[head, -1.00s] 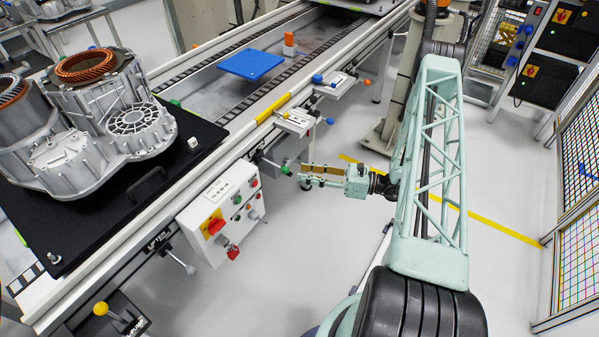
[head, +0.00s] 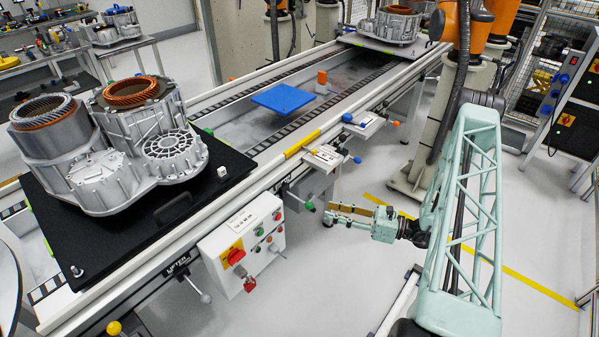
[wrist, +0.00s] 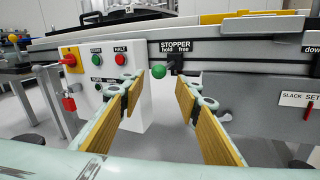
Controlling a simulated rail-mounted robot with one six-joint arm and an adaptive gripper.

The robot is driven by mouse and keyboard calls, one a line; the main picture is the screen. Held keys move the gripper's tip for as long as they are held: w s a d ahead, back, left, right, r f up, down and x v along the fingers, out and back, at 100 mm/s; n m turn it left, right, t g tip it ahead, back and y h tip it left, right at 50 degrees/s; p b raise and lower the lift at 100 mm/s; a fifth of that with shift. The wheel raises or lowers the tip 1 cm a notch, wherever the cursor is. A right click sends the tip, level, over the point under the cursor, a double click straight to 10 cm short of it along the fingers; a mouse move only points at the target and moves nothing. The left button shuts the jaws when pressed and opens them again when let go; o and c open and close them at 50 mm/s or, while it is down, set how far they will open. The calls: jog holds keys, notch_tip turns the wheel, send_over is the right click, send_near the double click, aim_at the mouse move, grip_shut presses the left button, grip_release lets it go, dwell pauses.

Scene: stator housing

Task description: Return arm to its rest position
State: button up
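My gripper (head: 332,213) is held level beside the conveyor in the head view, its fingertips pointing left toward the conveyor side. In the wrist view my gripper (wrist: 163,84) has two tan-padded fingers standing well apart with nothing between them. A green stopper knob (wrist: 158,71) shows beyond the gap, close to the fingertips. The same green knob (head: 309,206) is just left of the fingertips in the head view. My arm extends to the right of the gripper over the floor.
A control box (head: 240,245) with buttons and a red padlock hangs on the conveyor (head: 225,175), left of my gripper. A stator housing (head: 170,150) stands on a black plate at left. A blue plate (head: 283,99) lies on the conveyor. Floor in front is clear.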

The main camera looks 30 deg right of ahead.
jog(key=shift+r, duration=0.1)
jog(key=w+a+r+n+g+y, duration=0.1)
jog(key=a+r+n+g, duration=0.25)
jog(key=r, duration=0.45)
jog(key=a+r+n+g+y, duration=0.1)
jog(key=a+r+n+g, duration=0.15)
jog(key=a+r, duration=0.35)
jog(key=s+a+r+n+g+h, duration=0.25)
jog(key=s+a+r+n, duration=0.2)
jog(key=r, duration=0.35)
jog(key=s+a+r+n+g+h, duration=0.1)
jog(key=s+a+r+n+g, duration=0.25)
jog(key=a+r, duration=0.4)
jog(key=s+a+r+n+g+h, duration=0.15)
jog(key=s+a+r+n, duration=0.25)
jog(key=r, duration=0.5)
jog(key=s+a+r+n+t+h, duration=0.1)
jog(key=s+r+n+h, duration=0.3)
jog(key=s+r, duration=0.4)
jog(key=s+a+r+n+t+h, duration=0.1)
jog(key=s+r+n+t+h, duration=0.2)
jog(key=s, duration=1.3)
jog(key=shift+r+n+h, duration=1.3)
jog(key=shift+r+n, duration=1)
jog(key=shift+r, duration=0.75)
jog(key=shift+t, duration=0.25)
